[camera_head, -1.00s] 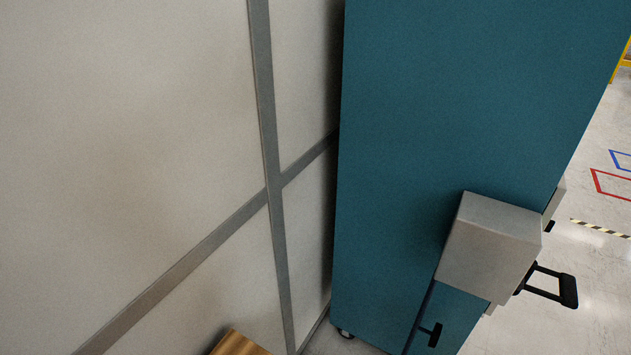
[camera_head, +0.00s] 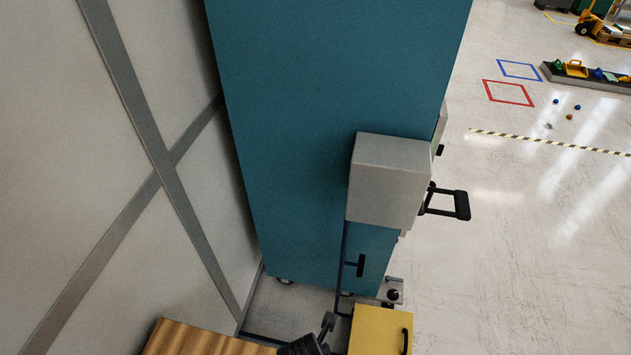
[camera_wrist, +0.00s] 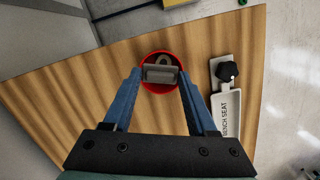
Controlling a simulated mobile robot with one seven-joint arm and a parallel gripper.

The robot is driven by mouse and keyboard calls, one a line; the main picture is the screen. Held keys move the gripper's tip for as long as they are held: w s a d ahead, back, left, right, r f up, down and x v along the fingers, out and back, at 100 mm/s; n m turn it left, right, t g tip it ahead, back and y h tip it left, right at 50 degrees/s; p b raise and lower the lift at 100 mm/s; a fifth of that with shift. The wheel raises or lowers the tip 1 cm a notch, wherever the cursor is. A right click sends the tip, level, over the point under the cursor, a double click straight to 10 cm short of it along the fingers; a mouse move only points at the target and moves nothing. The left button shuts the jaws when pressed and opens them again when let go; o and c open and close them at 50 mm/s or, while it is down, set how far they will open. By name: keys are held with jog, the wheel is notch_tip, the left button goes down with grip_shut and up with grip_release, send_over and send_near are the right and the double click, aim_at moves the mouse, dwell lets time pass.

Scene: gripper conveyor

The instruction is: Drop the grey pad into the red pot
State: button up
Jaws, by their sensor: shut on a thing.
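In the wrist view my gripper (camera_wrist: 160,76) has its two blue fingers shut on a small grey pad (camera_wrist: 159,75). The pad is in line with the opening of the round red pot (camera_wrist: 147,61), covering part of it. I cannot tell the pad's height over the pot. A pale tan, curved thing shows behind the pad, within the pot's outline. The pot stands on a wooden bench top (camera_wrist: 85,75). The pot, the pad and my fingers cannot be made out in the head view.
A white fixture marked "BENCH SEAT" (camera_wrist: 228,108) with a black knob lies right of the pot. In the head view, a tall teal cabinet (camera_head: 310,80) with a grey box (camera_head: 388,180) stands beside a panelled wall. A yellow cabinet (camera_head: 377,332) is below; open floor lies right.

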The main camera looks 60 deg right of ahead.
jog(key=shift+f+b, duration=2.65)
jog(key=shift+f, duration=0.05)
jog(key=o, duration=1.4)
jog(key=shift+c, duration=0.2)
jog(key=shift+r, duration=0.15)
notch_tip(320, 180, up, 13)
jog(key=a, duration=0.2)
jog(key=shift+b, duration=0.3)
jog(key=shift+f, duration=0.2)
